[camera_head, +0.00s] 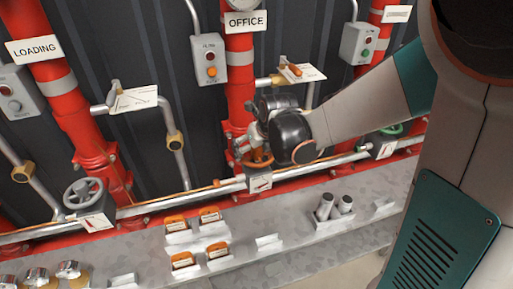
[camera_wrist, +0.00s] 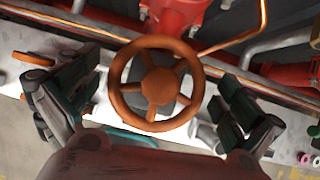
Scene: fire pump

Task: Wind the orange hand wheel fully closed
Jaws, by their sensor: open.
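The orange hand wheel (camera_wrist: 157,85) is in the middle of the wrist view, with spokes and a round hub. My gripper (camera_wrist: 160,98) is open, with one finger to the left of the wheel and one to the right. Both fingers look apart from the rim. In the head view my gripper (camera_head: 250,142) is at the foot of the red pipe under the OFFICE sign (camera_head: 245,21). There the orange wheel (camera_head: 259,160) is mostly hidden behind my gripper and wrist.
A grey hand wheel (camera_head: 83,193) is at the left and a green one (camera_head: 391,130) at the right. A grey ledge (camera_head: 290,222) below carries orange-topped blocks (camera_head: 176,223) and grey cylinders (camera_head: 325,206). Pipes and an orange-lit button box (camera_head: 209,60) stand behind.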

